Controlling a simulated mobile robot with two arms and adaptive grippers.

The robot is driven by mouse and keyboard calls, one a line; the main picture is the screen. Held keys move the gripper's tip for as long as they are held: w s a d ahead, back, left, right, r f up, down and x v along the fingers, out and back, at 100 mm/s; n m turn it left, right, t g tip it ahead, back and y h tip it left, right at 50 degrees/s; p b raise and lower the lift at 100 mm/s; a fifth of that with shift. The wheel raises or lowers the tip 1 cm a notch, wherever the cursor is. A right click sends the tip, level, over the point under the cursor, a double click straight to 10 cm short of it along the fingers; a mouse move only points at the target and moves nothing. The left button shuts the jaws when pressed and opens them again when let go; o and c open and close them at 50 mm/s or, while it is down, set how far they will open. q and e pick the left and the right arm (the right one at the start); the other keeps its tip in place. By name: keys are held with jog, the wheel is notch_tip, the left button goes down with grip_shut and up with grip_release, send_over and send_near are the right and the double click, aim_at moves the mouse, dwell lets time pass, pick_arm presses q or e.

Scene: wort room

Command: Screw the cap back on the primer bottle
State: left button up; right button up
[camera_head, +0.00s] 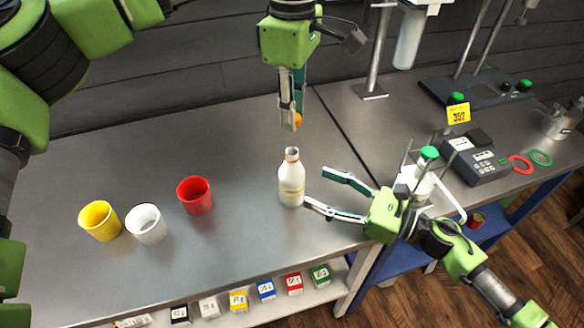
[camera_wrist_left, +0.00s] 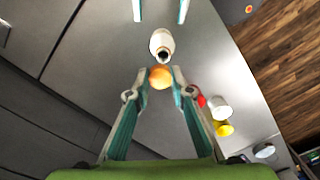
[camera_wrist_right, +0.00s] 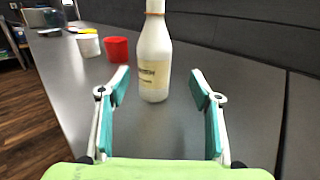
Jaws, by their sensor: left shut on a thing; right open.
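The white primer bottle (camera_head: 291,180) stands upright and uncapped on the steel table; its dark open mouth shows in the left wrist view (camera_wrist_left: 163,46). My left gripper (camera_head: 297,120) is shut on the orange cap (camera_wrist_left: 160,77) and holds it above and behind the bottle, apart from its neck. In the head view the cap is mostly hidden by the fingers. My right gripper (camera_head: 326,194) is open to the right of the bottle, low over the table. In the right wrist view the bottle (camera_wrist_right: 154,60) stands beyond and between its open fingertips, apparently untouched.
Red (camera_head: 195,195), white (camera_head: 146,224) and yellow (camera_head: 100,220) cups stand left of the bottle. A green-capped bottle (camera_head: 419,180) stands right, behind my right gripper. A scale (camera_head: 475,160) and metal stands occupy the right table. Small labelled boxes (camera_head: 266,290) line a lower shelf.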

aim_at(303, 184)
pick_arm(q)
jog(key=shift+s+r, duration=0.1)
jog(key=shift+r, duration=0.05)
pick_arm(e)
jog(key=shift+s+n, duration=0.2)
jog(key=shift+n, duration=0.1)
pick_arm(q)
jog(key=shift+s+r, duration=0.2)
jog(key=shift+s, duration=0.2)
pick_arm(e)
jog(key=shift+s+r, duration=0.15)
jog(key=shift+s, duration=0.25)
pick_arm(q)
jog(key=shift+w+f, duration=0.1)
jog(key=shift+w, duration=0.05)
pick_arm(e)
jog(key=shift+w+a, duration=0.3)
jog(key=x, duration=0.7)
jog(key=shift+s, duration=0.1)
grip_shut()
pick_arm(q)
jog(key=shift+f, duration=2.5)
